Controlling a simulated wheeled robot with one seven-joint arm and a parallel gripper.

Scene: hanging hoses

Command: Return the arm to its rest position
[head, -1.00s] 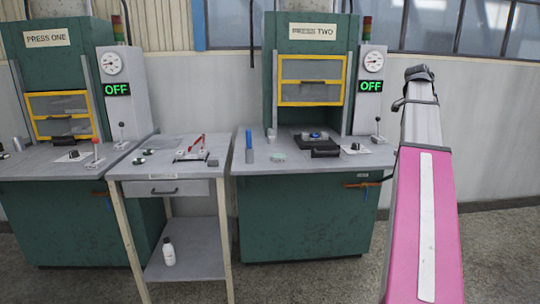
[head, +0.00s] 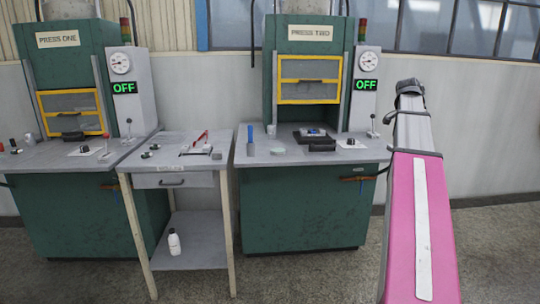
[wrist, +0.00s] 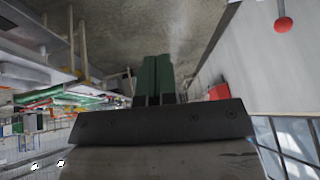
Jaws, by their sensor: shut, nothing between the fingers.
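My arm shows in the head view as a pink and grey link (head: 422,220) rising along the right side, with a dark joint at its top. My gripper is not seen in the head view. In the wrist view my gripper (wrist: 157,62) shows as two green fingers side by side, closed together beyond a dark bar, with nothing visible between them.
Press One (head: 72,60) and Press Two (head: 310,60) stand against the wall, both reading OFF. A grey side table (head: 180,165) between them holds small tools, with a white bottle (head: 174,242) on its lower shelf. Floor is clear in front.

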